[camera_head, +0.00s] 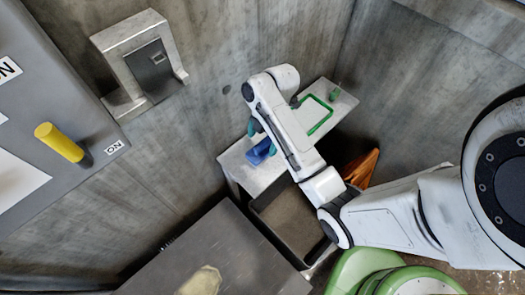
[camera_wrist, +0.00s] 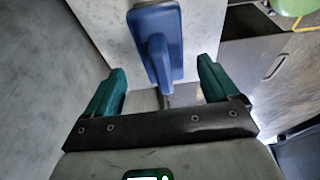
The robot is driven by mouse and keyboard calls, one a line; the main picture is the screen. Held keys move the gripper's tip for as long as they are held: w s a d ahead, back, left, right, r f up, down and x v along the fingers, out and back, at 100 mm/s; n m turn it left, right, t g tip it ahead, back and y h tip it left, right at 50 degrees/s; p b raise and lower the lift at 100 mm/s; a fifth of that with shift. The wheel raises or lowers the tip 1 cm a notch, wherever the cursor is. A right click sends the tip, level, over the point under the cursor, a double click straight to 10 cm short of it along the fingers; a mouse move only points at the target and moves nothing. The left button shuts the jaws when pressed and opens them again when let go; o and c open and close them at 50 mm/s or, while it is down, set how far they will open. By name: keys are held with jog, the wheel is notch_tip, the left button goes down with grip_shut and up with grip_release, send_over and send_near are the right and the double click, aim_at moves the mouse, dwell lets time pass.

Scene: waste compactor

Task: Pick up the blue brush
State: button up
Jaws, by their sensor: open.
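The blue brush (camera_head: 259,153) lies on a narrow light table (camera_head: 236,163) by the wall in the head view, partly hidden by my arm. In the wrist view the brush (camera_wrist: 157,32) is at top centre, with its raised handle running down the picture between my fingers. My gripper (camera_wrist: 162,72) is open, with one teal finger on each side of the handle and a visible gap on both sides. In the head view one teal finger shows just above the brush; most of my gripper is hidden by the arm.
A green frame (camera_head: 320,127) and a small green item (camera_head: 334,94) are on the table's far end. A dark open bin (camera_head: 258,204) stands in front of the table. An orange object (camera_head: 361,168) is to the right. A concrete wall (camera_head: 215,50) rises behind.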

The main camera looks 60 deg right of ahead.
aim_at(263, 149)
jog(key=shift+x, duration=1.9)
jog(key=shift+s, duration=0.2)
jog(key=shift+c, duration=0.4)
jog(key=c, duration=1.1)
jog(key=shift+c, duration=0.2)
jog(key=shift+r, duration=0.1)
